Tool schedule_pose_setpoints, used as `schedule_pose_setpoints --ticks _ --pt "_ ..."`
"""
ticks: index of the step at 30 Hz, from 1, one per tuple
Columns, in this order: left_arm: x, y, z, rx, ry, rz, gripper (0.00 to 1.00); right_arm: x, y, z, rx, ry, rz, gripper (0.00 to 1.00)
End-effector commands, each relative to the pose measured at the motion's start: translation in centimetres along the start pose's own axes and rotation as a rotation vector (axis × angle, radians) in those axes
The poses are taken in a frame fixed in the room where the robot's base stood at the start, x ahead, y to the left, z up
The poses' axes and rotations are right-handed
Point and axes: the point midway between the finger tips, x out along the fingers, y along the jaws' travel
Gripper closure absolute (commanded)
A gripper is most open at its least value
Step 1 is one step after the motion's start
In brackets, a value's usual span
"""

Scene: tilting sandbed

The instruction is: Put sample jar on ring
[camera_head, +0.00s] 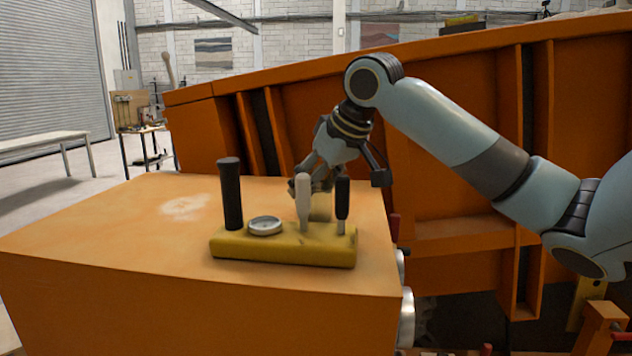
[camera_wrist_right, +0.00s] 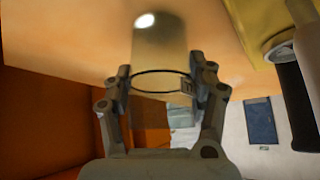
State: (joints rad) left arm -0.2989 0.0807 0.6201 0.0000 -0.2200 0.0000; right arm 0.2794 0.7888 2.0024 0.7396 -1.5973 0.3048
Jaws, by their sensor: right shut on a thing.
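The sample jar (camera_wrist_right: 160,48) is a cloudy, yellowish see-through cylinder with a dark wire band and a small clasp. My right gripper (camera_wrist_right: 160,90) has its fingers on both sides of the jar at the band and is shut on it. In the head view the jar (camera_head: 320,210) shows only in part, behind the tool handles. My right gripper (camera_head: 318,185) there is low over the orange box top. A pale, roughly round patch (camera_head: 185,207) lies on the box top to the left; I cannot tell whether it is the ring. My left gripper is not in view.
A yellow block (camera_head: 285,250) stands in front of the jar, holding a black handle (camera_head: 230,195), a round gauge (camera_head: 265,225) and two more upright handles. The orange box top (camera_head: 110,235) is clear at left. The tilted orange sandbed wall (camera_head: 440,100) rises behind.

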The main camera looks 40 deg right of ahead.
Motion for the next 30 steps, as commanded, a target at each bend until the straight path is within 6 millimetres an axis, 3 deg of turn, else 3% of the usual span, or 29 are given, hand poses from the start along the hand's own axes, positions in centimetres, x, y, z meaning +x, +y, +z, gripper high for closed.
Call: schedule_pose_setpoints --ticks 10,11,16,26,30 --pt "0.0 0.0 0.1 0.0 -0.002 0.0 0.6 0.3 0.0 0.2 0.001 0.0 0.0 0.76" --pt "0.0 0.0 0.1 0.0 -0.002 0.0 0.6 0.3 0.0 0.2 0.001 0.0 0.0 0.42" --pt "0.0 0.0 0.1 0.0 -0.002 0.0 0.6 0.3 0.0 0.2 0.001 0.001 0.0 0.2" --pt "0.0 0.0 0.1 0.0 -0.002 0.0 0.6 0.1 0.0 0.0 0.0 0.002 0.0 0.18" --pt "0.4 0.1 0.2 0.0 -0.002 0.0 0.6 -1.5 0.2 0.0 -0.003 0.005 0.004 0.18"
